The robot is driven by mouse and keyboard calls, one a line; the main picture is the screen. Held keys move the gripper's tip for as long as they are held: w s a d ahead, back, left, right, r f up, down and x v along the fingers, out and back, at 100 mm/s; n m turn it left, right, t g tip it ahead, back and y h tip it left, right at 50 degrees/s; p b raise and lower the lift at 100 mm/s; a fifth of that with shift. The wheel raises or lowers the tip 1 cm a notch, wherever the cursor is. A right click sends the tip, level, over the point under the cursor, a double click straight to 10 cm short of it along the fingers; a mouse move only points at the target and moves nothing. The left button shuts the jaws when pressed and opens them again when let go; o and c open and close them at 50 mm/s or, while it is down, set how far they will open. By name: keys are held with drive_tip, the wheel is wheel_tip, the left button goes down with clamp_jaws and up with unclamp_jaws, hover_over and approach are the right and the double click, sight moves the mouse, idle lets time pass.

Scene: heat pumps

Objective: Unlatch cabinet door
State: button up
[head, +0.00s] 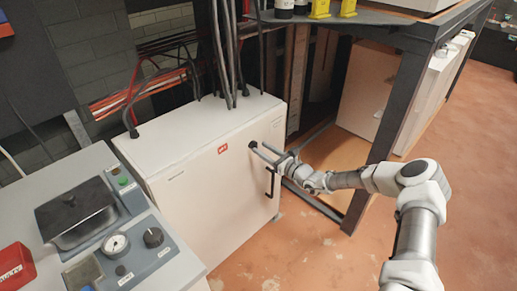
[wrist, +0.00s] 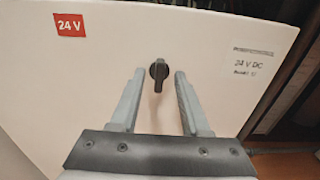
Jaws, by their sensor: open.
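The white cabinet door (head: 215,190) faces my arm in the head view and fills most of the wrist view (wrist: 90,70). Its latch is a small black knob (wrist: 158,72), with its grip pointing up and down; it also shows in the head view (head: 253,145). A black bar handle (head: 270,183) is on the door below my gripper. My gripper (head: 264,153) is open. In the wrist view its two grey fingers (wrist: 160,78) reach toward the door on either side of the knob, with gaps at both sides. I cannot tell the remaining depth to the door.
A grey control panel (head: 140,245) with a gauge stands at the left. A dark table frame (head: 385,150) stands close behind my arm. The floor (head: 330,255) in front is clear.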

drive_tip(key=shift+x, duration=1.4)
clamp_jaws()
